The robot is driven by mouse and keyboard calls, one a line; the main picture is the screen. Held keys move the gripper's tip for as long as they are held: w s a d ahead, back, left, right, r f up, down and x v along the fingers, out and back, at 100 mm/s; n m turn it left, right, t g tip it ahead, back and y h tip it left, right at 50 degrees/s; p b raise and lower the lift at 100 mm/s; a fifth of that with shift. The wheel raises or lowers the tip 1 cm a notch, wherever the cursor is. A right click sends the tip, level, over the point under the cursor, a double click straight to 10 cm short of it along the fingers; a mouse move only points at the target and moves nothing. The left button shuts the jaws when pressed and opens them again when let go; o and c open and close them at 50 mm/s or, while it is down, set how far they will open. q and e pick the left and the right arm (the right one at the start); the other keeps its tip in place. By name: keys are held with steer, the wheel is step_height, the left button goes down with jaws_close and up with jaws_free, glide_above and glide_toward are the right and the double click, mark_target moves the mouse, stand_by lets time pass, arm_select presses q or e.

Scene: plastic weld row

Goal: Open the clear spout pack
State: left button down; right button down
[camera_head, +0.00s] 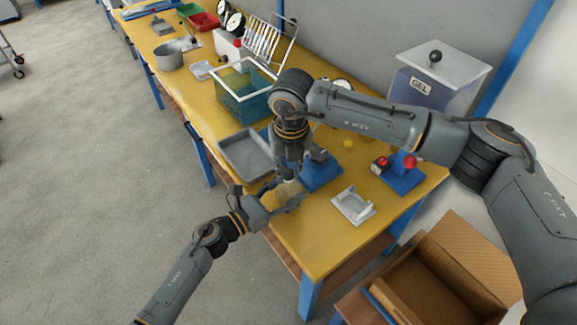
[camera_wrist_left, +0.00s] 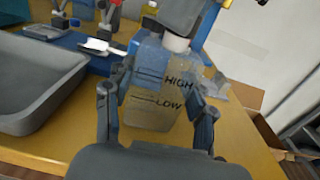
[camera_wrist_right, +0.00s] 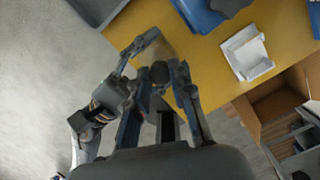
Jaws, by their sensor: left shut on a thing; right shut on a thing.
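The clear spout pack (camera_wrist_left: 150,108) is a see-through pouch with HIGH and LOW marks and a pale spout neck (camera_wrist_left: 176,42) at its top. My left gripper (camera_wrist_left: 160,104) is shut on the pack's body, one finger on each side. In the head view the left gripper (camera_head: 284,203) holds it near the table's front edge. My right gripper (camera_head: 290,174) is above it, pointing down. In the right wrist view the right gripper (camera_wrist_right: 160,72) is shut on a dark round cap (camera_wrist_right: 159,73) over the spout. Whether the cap is still seated cannot be told.
A grey tray (camera_head: 228,147) lies left of the grippers on the yellow table (camera_head: 310,245). A blue stand (camera_head: 322,175) is close behind, and a white holder (camera_head: 353,206) is to the right. An open cardboard box (camera_head: 425,285) is beyond the table's end.

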mark_target(288, 172)
steer(key=shift+r, duration=0.1)
stand_by(0.3)
steer(key=shift+r, duration=1)
steer(key=shift+r, duration=2.05)
arm_select(q)
steer(key=shift+c, duration=2)
jaws_free()
